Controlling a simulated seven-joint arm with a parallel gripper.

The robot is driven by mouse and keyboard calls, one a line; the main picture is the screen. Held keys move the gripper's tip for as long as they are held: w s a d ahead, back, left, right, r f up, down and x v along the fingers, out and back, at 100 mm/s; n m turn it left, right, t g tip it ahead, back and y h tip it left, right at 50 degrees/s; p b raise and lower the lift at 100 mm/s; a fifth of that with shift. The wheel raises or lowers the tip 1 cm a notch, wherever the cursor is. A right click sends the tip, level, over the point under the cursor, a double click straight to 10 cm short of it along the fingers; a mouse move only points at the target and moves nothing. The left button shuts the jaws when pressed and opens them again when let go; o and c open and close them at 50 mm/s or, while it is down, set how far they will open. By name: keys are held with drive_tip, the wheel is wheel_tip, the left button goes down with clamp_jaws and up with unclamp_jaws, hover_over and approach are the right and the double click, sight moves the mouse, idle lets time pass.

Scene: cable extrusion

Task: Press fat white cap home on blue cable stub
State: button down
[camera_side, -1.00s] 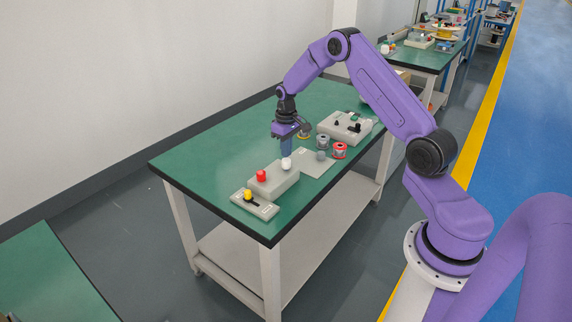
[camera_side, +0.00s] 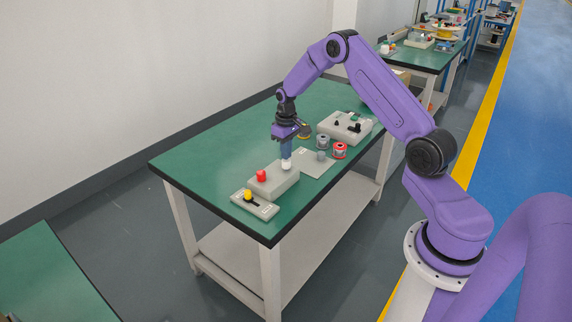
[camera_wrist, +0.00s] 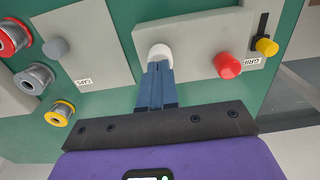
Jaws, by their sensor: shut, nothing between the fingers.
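The fat white cap (camera_side: 286,164) sits upright on the top of the grey block (camera_side: 273,184), at its far end. It also shows in the wrist view (camera_wrist: 160,52), right beyond my fingertips. The blue cable stub is not visible; the cap hides whatever is under it. My gripper (camera_side: 286,155) points straight down over the cap with its blue fingers together and empty. The fingertips (camera_wrist: 160,66) appear to touch the cap's top, though a small gap cannot be ruled out.
A red cap (camera_wrist: 227,65) stands on the same block. A yellow knob (camera_side: 248,194) is on a small plate in front. A grey cap (camera_wrist: 55,47) sits on the flat caps plate (camera_wrist: 95,40), with several spools nearby. The left of the green table is clear.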

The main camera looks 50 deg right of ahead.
drive_tip(key=shift+f, duration=0.9)
idle(0.8)
drive_tip(key=shift+r, duration=0.1)
drive_tip(key=shift+r, duration=3.45)
drive_tip(key=shift+a, duration=0.1)
drive_tip(key=s+a+r+n, duration=0.2)
drive_tip(key=s+a+r, duration=0.2)
drive_tip(key=a, duration=0.4)
drive_tip(key=s+a+r+n, duration=0.2)
drive_tip(key=s+a+r, duration=0.1)
drive_tip(key=s+a, duration=0.3)
drive_tip(key=s+a+r+n, duration=0.2)
drive_tip(key=s+a+r, duration=0.15)
drive_tip(key=a, duration=0.55)
drive_tip(key=s+r+n, duration=0.1)
drive_tip(key=s+n, duration=0.2)
drive_tip(key=s, duration=0.9)
drive_tip(key=s+a+r+n, duration=0.1)
drive_tip(key=s+n, duration=0.2)
drive_tip(key=s, duration=0.9)
drive_tip(key=shift+a+r+n, duration=0.3)
